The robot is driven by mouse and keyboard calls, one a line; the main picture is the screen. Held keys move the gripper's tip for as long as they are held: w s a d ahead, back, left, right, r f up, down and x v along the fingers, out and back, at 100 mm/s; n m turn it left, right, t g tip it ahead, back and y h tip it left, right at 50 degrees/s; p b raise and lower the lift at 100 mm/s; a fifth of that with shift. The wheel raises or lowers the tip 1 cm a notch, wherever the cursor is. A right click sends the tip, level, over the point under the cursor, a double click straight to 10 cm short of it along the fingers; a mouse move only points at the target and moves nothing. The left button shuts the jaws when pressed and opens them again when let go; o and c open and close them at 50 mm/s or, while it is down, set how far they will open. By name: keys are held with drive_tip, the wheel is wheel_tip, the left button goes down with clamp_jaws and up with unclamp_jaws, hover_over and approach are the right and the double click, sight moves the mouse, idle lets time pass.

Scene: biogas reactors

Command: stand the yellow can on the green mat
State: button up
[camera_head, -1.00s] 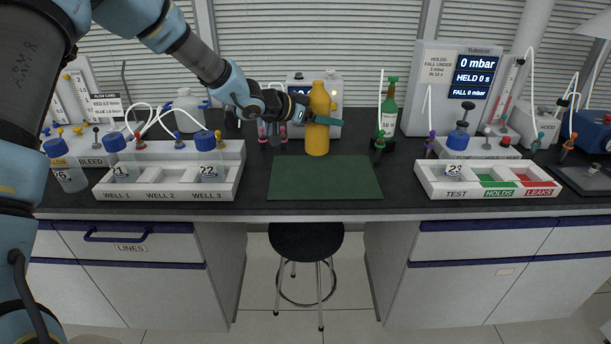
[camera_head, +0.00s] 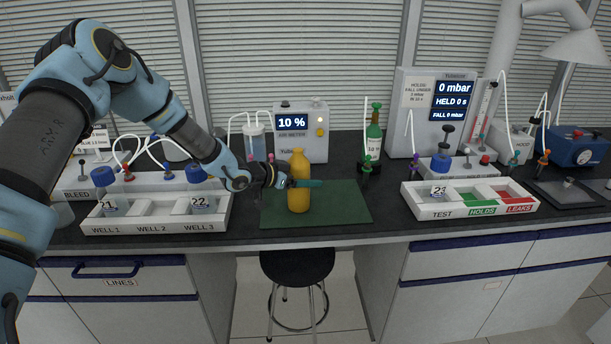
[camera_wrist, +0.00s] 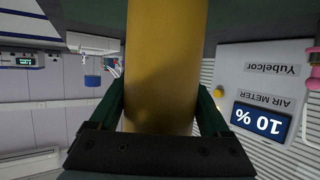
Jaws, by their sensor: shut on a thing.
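The yellow can (camera_head: 298,201), shaped like a bottle with a narrower neck, is upright over the left half of the green mat (camera_head: 345,203) in the head view. My gripper (camera_head: 302,183) reaches in from the left and is shut around the can's middle. In the wrist view the can's yellow side (camera_wrist: 165,65) fills the centre between the two green fingers. The can's base overlaps the mat in the picture; I cannot tell whether it touches it.
An air meter (camera_head: 313,150) reading 10 % stands behind the mat. A white tray with wells (camera_head: 155,227) lies left, a test tray (camera_head: 470,209) right. The mat's right half is clear.

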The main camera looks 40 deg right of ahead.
drive_tip(key=o, duration=1.6)
drive_tip(key=shift+c, duration=0.2)
drive_tip(key=shift+r, duration=0.1)
drive_tip(key=shift+a, duration=0.35)
drive_tip(key=b+v, duration=0.3)
drive_tip(key=v, duration=0.8)
drive_tip(key=shift+r, duration=0.15)
drive_tip(key=shift+a, duration=0.1)
drive_tip(key=shift+w+a, duration=0.1)
